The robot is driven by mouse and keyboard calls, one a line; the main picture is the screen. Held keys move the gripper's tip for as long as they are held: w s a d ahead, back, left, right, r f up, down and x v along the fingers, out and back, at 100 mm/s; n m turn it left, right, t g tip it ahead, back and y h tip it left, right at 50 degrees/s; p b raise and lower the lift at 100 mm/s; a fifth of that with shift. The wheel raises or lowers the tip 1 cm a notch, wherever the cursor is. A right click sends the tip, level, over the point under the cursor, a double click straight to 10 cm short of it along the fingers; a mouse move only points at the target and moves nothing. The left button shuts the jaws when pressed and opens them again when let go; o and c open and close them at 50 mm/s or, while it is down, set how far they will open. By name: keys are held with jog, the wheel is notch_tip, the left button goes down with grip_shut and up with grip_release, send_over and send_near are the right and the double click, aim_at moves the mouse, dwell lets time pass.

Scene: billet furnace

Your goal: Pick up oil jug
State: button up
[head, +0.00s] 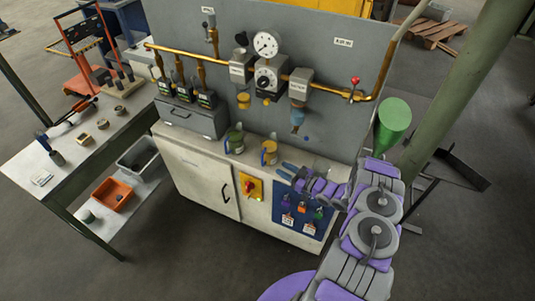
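Two jug-like vessels stand upright on the cabinet top below the grey panel. One is an olive-green jug (235,142), and to its right is a yellow-brass jug (269,153). I cannot tell from the picture which one is the oil jug. My gripper (284,171) is just to the right of and in front of the yellow-brass jug, with its fingers pointing left. The two blue-grey fingers look parted, with nothing visible between them. The gripper looks apart from both jugs, though the small view makes the gap hard to judge.
The grey panel (330,60) with gauges and brass pipe rises behind the jugs. A blue filter bowl (297,117) hangs above the counter. A red switch (250,187) and padlock board (300,210) are on the cabinet front. A workbench (30,160) stands left.

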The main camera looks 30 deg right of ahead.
aim_at(262, 159)
jog(key=b+x, duration=0.1)
jog(key=x, duration=0.9)
jog(key=shift+s+a+r, duration=0.1)
jog(key=shift+a, duration=0.05)
jog(key=shift+w, duration=0.55)
jog(key=shift+a, duration=0.65)
jog(key=shift+c, duration=1)
jog(key=shift+d, duration=0.25)
jog(key=c, duration=0.4)
jog(key=shift+d, duration=0.25)
grip_shut()
